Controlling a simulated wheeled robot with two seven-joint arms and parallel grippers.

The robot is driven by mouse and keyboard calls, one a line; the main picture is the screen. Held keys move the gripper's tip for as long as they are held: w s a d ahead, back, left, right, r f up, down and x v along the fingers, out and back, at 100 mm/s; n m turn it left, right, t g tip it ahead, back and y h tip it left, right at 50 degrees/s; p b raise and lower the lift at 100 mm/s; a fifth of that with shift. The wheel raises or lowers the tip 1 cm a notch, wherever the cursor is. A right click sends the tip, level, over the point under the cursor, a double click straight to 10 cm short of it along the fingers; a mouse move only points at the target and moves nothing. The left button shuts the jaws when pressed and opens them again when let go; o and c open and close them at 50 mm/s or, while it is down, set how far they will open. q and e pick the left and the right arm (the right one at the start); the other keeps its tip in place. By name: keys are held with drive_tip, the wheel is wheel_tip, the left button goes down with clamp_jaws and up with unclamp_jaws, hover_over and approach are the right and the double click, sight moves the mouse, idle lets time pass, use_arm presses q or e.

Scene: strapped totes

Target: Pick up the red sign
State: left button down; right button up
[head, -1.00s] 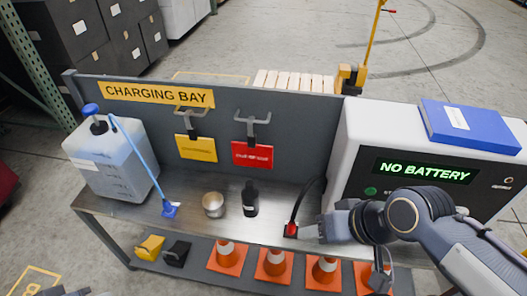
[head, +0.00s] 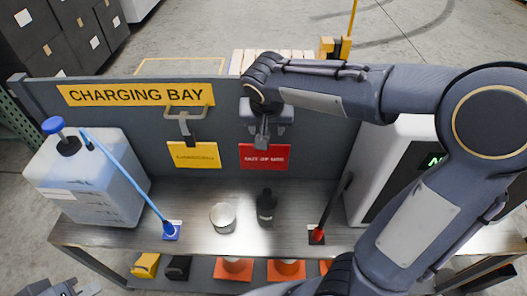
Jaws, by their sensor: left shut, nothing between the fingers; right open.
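The red sign (head: 265,157) hangs upright against the grey back panel, below the right-hand hook, with pale lettering across it. My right gripper (head: 266,121) is open just above the sign, in front of its hook and hanger, and hides most of the hook. I cannot tell whether the fingers touch the hanger. My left gripper (head: 72,289) is shut and empty at the bottom left corner, partly cut off by the frame and far from the sign.
A yellow sign (head: 194,155) hangs to the left. My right arm covers much of the charger at right. Orange cones are below.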

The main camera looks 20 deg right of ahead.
drive_tip(key=x, duration=0.4)
drive_tip(key=shift+s+a+f, duration=0.1)
drive_tip(key=shift+a+f, duration=0.15)
drive_tip(key=shift+a, duration=0.1)
drive_tip(key=shift+c, duration=0.3)
clamp_jaws()
